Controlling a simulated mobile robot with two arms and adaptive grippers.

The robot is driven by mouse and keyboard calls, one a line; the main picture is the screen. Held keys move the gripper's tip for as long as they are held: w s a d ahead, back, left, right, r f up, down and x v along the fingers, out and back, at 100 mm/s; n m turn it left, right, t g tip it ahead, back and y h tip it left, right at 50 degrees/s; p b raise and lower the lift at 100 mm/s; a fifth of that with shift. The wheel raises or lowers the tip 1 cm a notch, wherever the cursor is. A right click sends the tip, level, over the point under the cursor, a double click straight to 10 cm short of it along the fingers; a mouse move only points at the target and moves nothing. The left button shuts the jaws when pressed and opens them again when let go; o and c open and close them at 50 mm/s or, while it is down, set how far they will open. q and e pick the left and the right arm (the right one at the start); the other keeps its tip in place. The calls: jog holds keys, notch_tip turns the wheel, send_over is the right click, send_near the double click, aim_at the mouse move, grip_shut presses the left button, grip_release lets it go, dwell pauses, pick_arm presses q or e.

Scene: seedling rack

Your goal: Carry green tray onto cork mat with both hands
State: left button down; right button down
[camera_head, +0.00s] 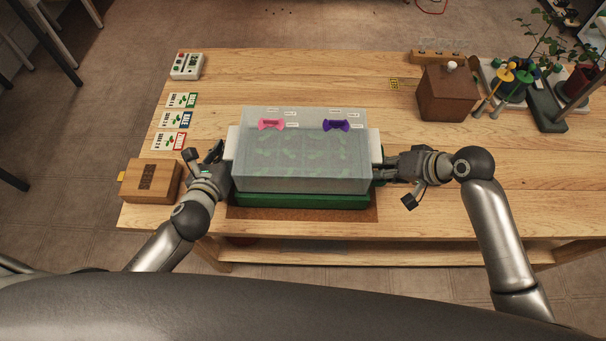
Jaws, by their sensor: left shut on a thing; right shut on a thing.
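The green tray (300,201) is under a clear, pale box-shaped cover (300,183), with small green seedlings showing faintly through it. A pink clip-like piece (271,124) and a purple one (336,125) sit on the cover. The brown cork mat (300,215) shows along the tray's front and at its right front corner; the rest is hidden. I cannot tell whether the tray touches the mat. My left gripper (223,160) is shut on the tray's pale left handle (231,143). My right gripper (385,166) is shut on its pale right handle (376,145).
A wooden box (151,181) stands at the table's left front, with seed packets (177,120) and a white device (187,66) behind it. A brown box (447,93) and potted plants (580,80) stand at the back right. The wooden table (330,80) is clear behind the tray.

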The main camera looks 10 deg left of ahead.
pick_arm(q)
jog(key=shift+a+f+b, duration=0.1)
jog(key=shift+f+b, duration=0.25)
jog(key=shift+f, duration=0.05)
pick_arm(e)
jog(key=shift+w+f, duration=0.1)
jog(key=shift+f, duration=0.3)
pick_arm(q)
jog(key=c, duration=1.5)
grip_release()
jog(key=shift+s, duration=0.1)
jog(key=shift+c, duration=0.2)
pick_arm(e)
jog(key=c, duration=1.5)
grip_release()
jog(key=shift+s, duration=0.2)
jog(key=shift+c, duration=0.2)
pick_arm(q)
jog(key=v, duration=0.8)
pick_arm(e)
jog(key=v, duration=1.2)
